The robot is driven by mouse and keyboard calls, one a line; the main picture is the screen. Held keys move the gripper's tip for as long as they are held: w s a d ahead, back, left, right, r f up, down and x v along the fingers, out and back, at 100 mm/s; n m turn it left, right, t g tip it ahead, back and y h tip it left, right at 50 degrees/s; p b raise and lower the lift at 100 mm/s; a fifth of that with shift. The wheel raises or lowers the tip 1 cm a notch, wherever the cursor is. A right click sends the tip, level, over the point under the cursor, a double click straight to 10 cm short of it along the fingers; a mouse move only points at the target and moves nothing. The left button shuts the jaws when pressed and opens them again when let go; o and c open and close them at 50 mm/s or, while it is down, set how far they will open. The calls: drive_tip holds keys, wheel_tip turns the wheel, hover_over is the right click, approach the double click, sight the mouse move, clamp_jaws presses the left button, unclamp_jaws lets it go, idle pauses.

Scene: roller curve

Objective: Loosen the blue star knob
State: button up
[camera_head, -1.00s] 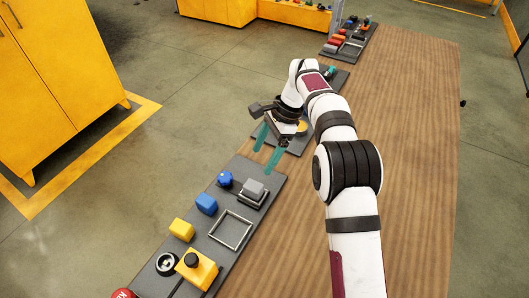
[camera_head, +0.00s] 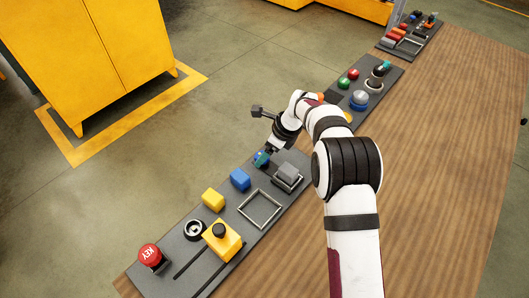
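A grey block (camera_head: 288,173) in a holder stands just right of the knob. A second panel lies beyond.

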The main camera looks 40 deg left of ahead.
drive_tip(key=shift+x, duration=0.9)
drive_tip(key=shift+r, duration=0.1)
clamp_jaws()
drive_tip(key=shift+w+n+g+h, duration=0.1)
drive_tip(key=shift+n+g+h, duration=0.3)
drive_tip(key=shift+n, duration=1.1)
drive_tip(key=shift+w+n+g+h, duration=0.15)
drive_tip(key=shift+n+g, duration=0.45)
drive_tip(key=shift+n, duration=0.9)
